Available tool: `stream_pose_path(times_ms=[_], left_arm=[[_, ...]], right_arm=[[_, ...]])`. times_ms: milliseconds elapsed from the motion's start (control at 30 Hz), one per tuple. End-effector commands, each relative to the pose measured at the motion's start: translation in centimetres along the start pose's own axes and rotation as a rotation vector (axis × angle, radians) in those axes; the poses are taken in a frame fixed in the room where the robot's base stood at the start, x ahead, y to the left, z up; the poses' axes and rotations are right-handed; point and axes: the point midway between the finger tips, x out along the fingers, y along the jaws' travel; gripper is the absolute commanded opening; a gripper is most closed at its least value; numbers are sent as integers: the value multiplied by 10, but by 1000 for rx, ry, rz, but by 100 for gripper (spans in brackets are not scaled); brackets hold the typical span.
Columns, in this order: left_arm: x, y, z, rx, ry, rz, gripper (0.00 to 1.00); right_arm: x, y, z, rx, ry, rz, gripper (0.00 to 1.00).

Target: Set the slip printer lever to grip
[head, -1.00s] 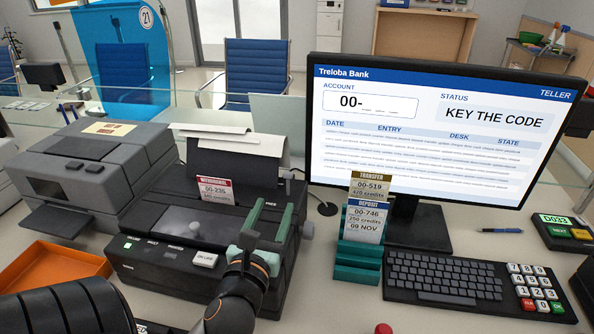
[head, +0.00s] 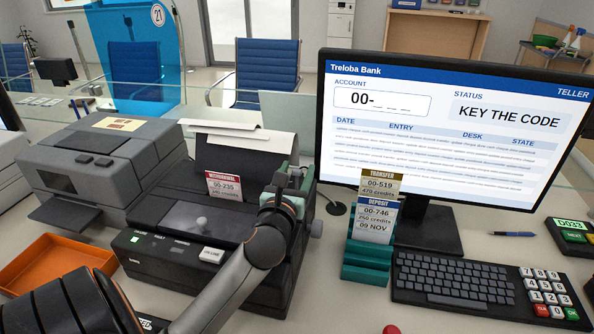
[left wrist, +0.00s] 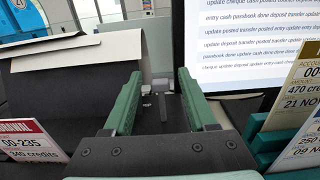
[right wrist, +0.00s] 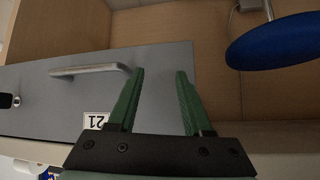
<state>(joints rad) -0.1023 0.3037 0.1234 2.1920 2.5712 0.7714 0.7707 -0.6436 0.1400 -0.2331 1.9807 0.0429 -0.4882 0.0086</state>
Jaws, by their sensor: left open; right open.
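The black slip printer (head: 158,262) stands on the counter left of the monitor, with paper at its back. My left gripper (head: 283,180) is over its right rear side in the head view. In the left wrist view, its two green fingers (left wrist: 160,100) are open, and a small grey lever (left wrist: 162,98) stands between and beyond them, not gripped. In the head view I cannot make out the lever behind the gripper. My right gripper (right wrist: 160,95) is open and empty, in front of a grey drawer front (right wrist: 55,105) in the right wrist view.
The monitor (head: 440,130) and a green slip holder (head: 375,262) stand close to the right of the printer. A withdrawal slip (head: 224,187) stands upright on the printer. An orange tray (head: 55,265) is at the left, the keyboard (head: 455,285) at the right.

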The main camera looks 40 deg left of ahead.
Motion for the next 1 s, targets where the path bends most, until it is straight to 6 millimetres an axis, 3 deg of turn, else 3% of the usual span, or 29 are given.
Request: stream_pose_path(times_ms=[367, 867, 1000], left_arm=[[5, 0, 0, 1, -1, 0, 56], [5, 0, 0, 0, 0, 0, 0], [5, 0, 0, 0, 0, 0, 0]], right_arm=[[0, 2, 1, 0, -2, 3, 50], [1, 0, 1, 0, -3, -1, 50], [1, -1, 1, 0, -3, -2, 50]])
